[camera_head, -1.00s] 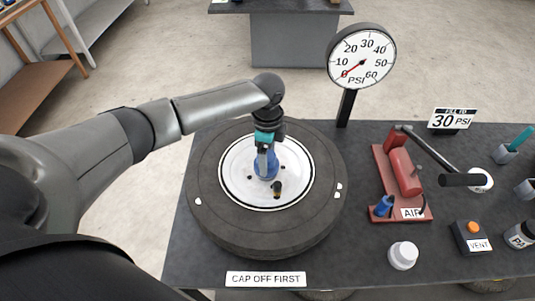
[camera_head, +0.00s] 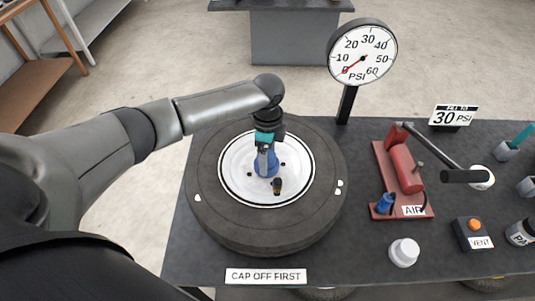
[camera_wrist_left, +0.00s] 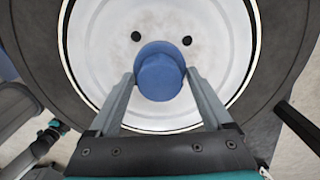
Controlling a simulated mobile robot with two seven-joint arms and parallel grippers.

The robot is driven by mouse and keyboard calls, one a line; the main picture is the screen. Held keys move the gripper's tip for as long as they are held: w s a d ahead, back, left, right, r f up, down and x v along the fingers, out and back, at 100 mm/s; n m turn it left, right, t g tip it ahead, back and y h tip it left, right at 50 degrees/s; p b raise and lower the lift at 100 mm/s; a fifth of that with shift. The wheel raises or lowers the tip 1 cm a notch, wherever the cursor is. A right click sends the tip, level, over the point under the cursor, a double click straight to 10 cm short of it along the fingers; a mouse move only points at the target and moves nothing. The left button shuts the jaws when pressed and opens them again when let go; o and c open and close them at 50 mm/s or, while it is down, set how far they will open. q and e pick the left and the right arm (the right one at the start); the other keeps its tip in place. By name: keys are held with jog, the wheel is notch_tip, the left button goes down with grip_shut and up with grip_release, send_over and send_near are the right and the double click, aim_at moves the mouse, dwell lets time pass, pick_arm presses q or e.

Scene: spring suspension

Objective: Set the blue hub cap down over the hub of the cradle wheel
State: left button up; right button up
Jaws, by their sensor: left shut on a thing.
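The blue hub cap (camera_head: 272,165) is at the middle of the wheel's white disc. My left gripper (camera_head: 265,160) points down over the wheel and is shut on the cap. In the left wrist view the fingers of the gripper (camera_wrist_left: 160,84) hold the round knob of the hub cap (camera_wrist_left: 160,76) from both sides. The cradle wheel (camera_head: 215,220) lies flat with its dark tyre around the white disc (camera_head: 240,180). The hub is hidden under the cap. I cannot tell whether the cap rests on it. My right gripper is not in view.
A short dark valve stem (camera_head: 277,187) stands on the disc in front of the cap. A gauge (camera_head: 362,55) stands behind the wheel. A red pump (camera_head: 400,170), a white cap (camera_head: 404,252) and a vent box (camera_head: 472,234) stand to the right on the table.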

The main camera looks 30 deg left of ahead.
pick_arm(q)
jog(key=shift+f, duration=0.5)
jog(key=o, duration=1.2)
jog(key=shift+c, duration=0.2)
jog(key=shift+r, duration=0.1)
notch_tip(320, 180, up, 7)
jog(key=p, duration=0.7)
jog(key=shift+p, duration=0.3)
